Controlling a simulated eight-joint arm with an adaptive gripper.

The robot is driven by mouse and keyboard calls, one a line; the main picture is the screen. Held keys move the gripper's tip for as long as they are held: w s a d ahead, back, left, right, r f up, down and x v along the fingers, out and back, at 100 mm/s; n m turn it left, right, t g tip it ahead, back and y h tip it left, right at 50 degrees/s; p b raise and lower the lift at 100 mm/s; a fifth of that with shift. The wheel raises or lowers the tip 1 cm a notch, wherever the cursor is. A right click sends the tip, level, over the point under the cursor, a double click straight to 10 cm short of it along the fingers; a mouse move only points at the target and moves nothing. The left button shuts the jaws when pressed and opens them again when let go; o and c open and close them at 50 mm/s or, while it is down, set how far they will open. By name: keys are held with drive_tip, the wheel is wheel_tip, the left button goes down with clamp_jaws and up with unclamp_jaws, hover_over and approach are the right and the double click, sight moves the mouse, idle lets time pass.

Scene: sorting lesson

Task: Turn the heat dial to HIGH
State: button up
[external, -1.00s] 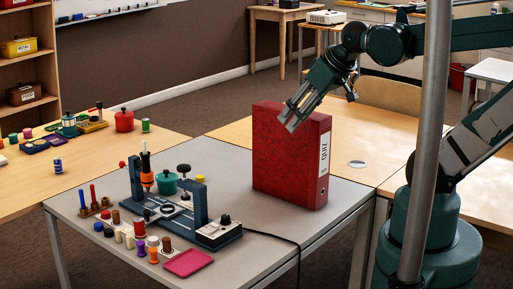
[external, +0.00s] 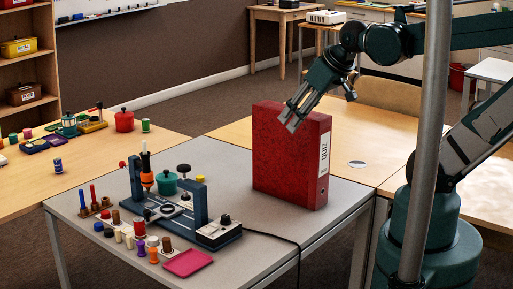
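A small white-topped control box (external: 219,232) sits at the right end of the dark blue apparatus on the grey table. A black knob (external: 225,219) stands on it and looks like the heat dial. Its markings and pointer are too small to read. My gripper (external: 289,118) is high up at the red binder's upper part, to the right of and well above the box. Its fingers look apart, with nothing between them, and touch nothing that I can make out.
A tall red binder (external: 288,160) stands upright between my arm and the apparatus (external: 170,213). A black cable (external: 280,240) runs from the box over the table edge. Several spools, a pink tray (external: 188,263) and a teal pot (external: 166,184) surround the apparatus.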

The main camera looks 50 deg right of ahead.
drive_tip(key=w+a+n, duration=0.1)
drive_tip(key=n, duration=0.1)
drive_tip(key=n+g+p, duration=0.5)
drive_tip(key=n+g, duration=0.2)
drive_tip(key=n, duration=1.3)
hover_over(225, 216)
drive_tip(key=shift+d+f, duration=0.1)
drive_tip(key=shift+f, duration=8.35)
drive_tip(key=shift+f, duration=0.1)
drive_tip(key=shift+f+b, duration=1.15)
drive_tip(key=shift+f, duration=2.6)
drive_tip(key=c, duration=0.9)
